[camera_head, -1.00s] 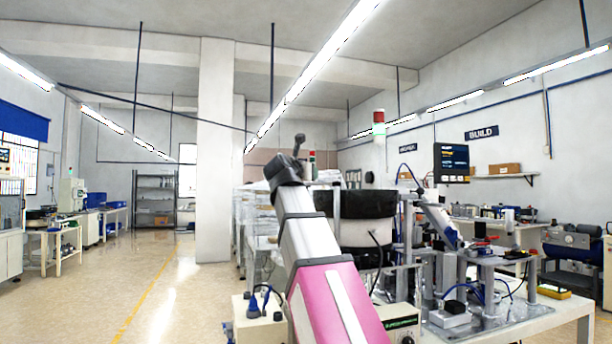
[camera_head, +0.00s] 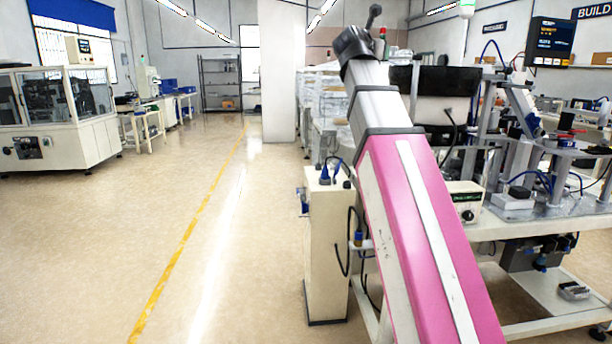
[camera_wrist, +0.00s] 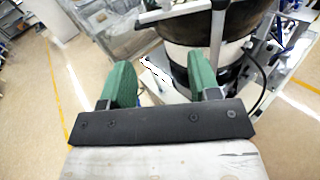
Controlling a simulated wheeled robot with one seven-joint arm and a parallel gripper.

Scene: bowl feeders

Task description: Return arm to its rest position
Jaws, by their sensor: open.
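My gripper (camera_wrist: 160,72) shows in the wrist view with its two green fingers spread apart. Nothing is visible between them. A dark bowl feeder (camera_wrist: 208,28) with a pale band stands beyond the fingers, mostly behind the right one. Whether the fingers are clear of it in depth is hard to tell. In the head view my pink and silver arm slants from the bottom right up toward the upper middle, and my gripper is not distinguishable there. The dark bowl (camera_head: 440,92) is just right of the arm, partly hidden by it.
A workbench (camera_head: 545,228) with fixtures and a monitor (camera_head: 550,42) stands at right. A cream control cabinet (camera_head: 328,250) stands just left of my arm. An enclosed machine (camera_head: 60,115) is at far left. Open floor with a yellow line (camera_head: 190,235) lies between.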

